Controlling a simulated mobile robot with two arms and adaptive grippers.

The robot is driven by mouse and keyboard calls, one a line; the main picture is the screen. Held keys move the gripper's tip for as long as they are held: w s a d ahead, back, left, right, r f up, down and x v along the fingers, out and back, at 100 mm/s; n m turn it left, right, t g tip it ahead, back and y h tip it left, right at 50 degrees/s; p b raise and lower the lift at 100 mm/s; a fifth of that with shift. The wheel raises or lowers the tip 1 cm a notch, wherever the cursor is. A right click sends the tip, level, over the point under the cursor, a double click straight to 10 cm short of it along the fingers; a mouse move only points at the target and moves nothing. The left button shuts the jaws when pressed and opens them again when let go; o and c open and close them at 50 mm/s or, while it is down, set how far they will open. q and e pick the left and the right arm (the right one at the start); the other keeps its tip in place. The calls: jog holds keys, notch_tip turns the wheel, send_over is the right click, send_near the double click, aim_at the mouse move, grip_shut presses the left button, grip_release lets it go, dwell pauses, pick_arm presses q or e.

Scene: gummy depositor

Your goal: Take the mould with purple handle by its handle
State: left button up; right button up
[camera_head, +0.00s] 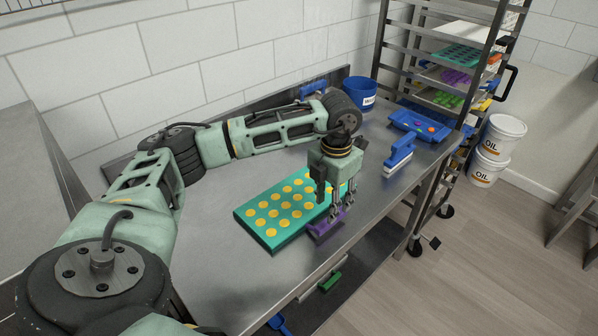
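The mould (262,241) is a teal tray with rows of round yellow pieces. It lies flat on the metal table. Its purple handle (322,231) sticks out from the right front side, close to the table's front edge. My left gripper (337,206) points down right at the handle, with its fingers at the handle's far part. The fingers hide part of the handle and the mould's right corner. I cannot tell whether they are closed on the handle. My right gripper is not in view.
A blue bucket (358,91), a blue-handled scraper (399,157) and a blue tray (419,125) stand at the right end of the table. A rack (381,40) with coloured moulds is behind them. White oil buckets (503,137) stand right of it. Bare table lies left of the mould.

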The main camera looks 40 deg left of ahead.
pick_arm(q)
jog(key=f+p, duration=0.2)
jog(key=f, duration=0.1)
jog(key=shift+s+d, duration=0.2)
jog(key=shift+d, duration=0.2)
notch_tip(320, 180, down, 4)
jog(key=shift+w+r+p, duration=0.1)
jog(key=shift+r+p, duration=0.05)
jog(key=shift+p, duration=0.3)
jog(key=c, duration=0.9)
grip_shut()
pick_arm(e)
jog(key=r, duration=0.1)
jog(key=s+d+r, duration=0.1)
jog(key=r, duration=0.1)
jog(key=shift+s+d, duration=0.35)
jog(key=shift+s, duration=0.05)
